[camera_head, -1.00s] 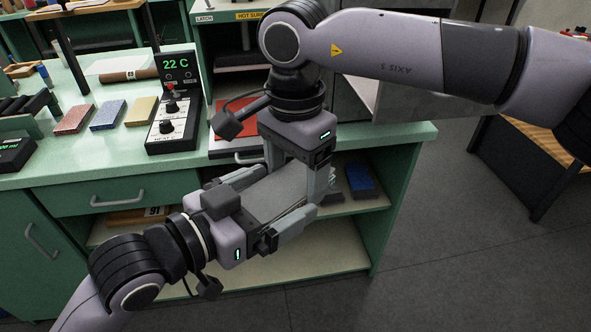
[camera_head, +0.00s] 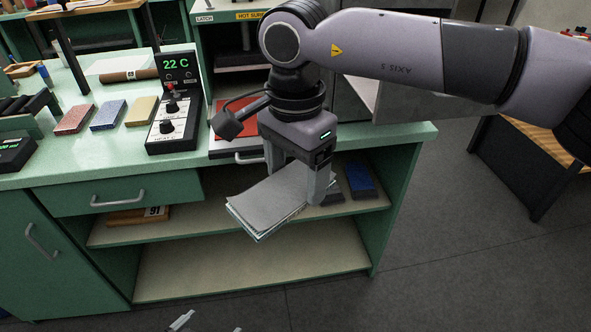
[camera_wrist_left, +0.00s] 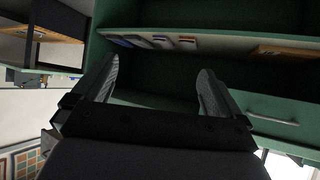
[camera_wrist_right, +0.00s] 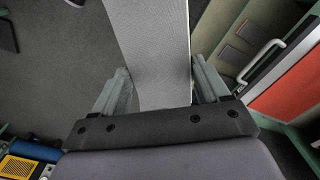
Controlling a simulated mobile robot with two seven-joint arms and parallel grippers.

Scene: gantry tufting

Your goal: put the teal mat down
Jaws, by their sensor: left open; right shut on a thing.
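A flat, thin-layered mat (camera_head: 262,203) hangs in front of the cabinet's open shelves. Its upper face looks grey and its near edge shows pale and teal layers. My right gripper (camera_head: 297,188) is shut on its right part, and the mat tilts down to the left. In the right wrist view the mat (camera_wrist_right: 155,50) runs out from between the fingers as a grey sheet. My left gripper (camera_wrist_left: 155,88) is open and empty in its wrist view. In the head view only what look like its fingertips show at the bottom edge.
The green cabinet's lower shelf (camera_head: 250,273) is bare. The upper shelf holds a blue block (camera_head: 360,181) at right and a wooden item marked 91 (camera_head: 138,216) at left. The worktop carries a control box (camera_head: 173,125), several coloured blocks and a red panel (camera_head: 238,137).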

